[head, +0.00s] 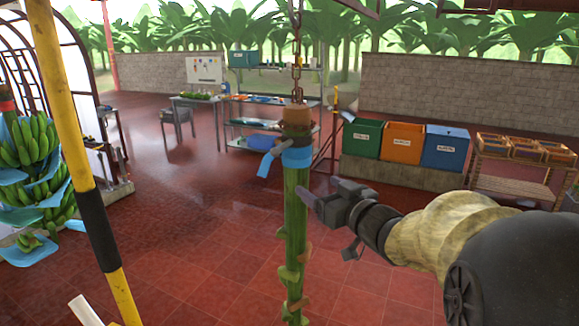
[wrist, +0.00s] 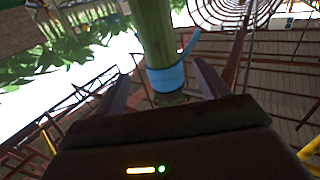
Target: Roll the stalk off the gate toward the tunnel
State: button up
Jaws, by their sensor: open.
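The stalk (head: 294,215) is a long green stem with brown stubs, hanging upright from a chain (head: 296,50), with a brown top and a blue band near its upper end. My gripper (head: 318,204) is just right of the stalk, below the blue band. In the wrist view the stalk (wrist: 155,35) stands between the two spread fingers of my open gripper (wrist: 161,70), with clear space on both sides. A dark arched frame (head: 86,45) at the left may be the tunnel. I cannot pick out the gate with certainty.
A yellow and black pole (head: 75,140) crosses the left foreground. A banana bunch (head: 35,145) with blue sheets hangs behind it. Green, orange and blue bins (head: 401,142) and a crate rack (head: 515,155) stand at right. Tables (head: 268,110) stand behind. The red tiled floor (head: 190,215) is mostly clear.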

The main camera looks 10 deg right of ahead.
aim_at(292, 168)
jog(key=p+x, duration=0.3)
jog(key=x, duration=0.9)
jog(key=shift+w+a, duration=0.1)
jog(key=shift+w, duration=0.1)
jog(key=c, duration=1.3)
